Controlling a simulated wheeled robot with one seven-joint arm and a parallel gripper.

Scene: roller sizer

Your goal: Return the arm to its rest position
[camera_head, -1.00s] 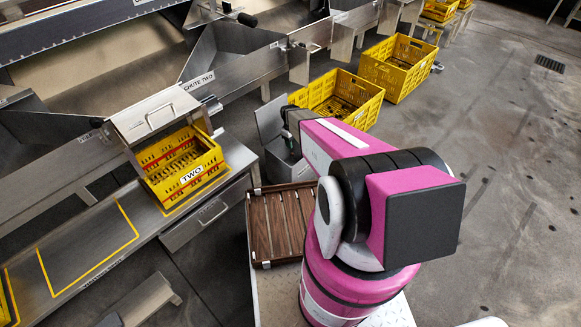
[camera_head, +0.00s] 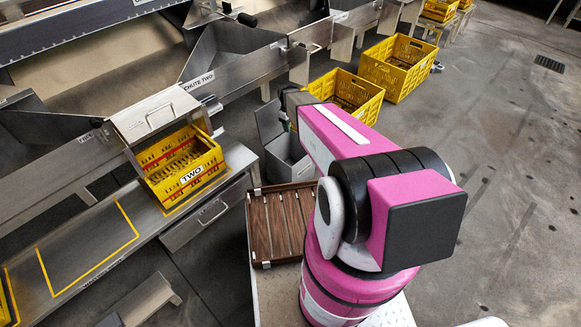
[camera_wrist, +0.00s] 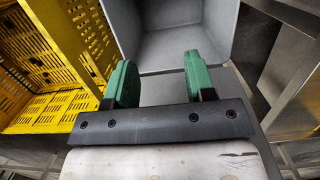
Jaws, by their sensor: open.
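My gripper (camera_wrist: 157,80) shows in the wrist view with its two green-padded fingers wide apart and nothing between them. Beyond the fingers is the inside of a grey bin (camera_wrist: 185,48), which looks empty. A yellow crate (camera_wrist: 66,106) is to the left of the fingers. In the head view my magenta arm reaches away from the body, over the floor beside the grey bin (camera_head: 288,165).
A slatted brown tray (camera_head: 260,228) lies close to my arm's base. A yellow crate marked TWO (camera_head: 206,168) sits on the steel bench (camera_head: 85,215) under a chute. Yellow crates (camera_head: 372,105) (camera_head: 417,84) stand on the floor beyond. The floor at right is clear.

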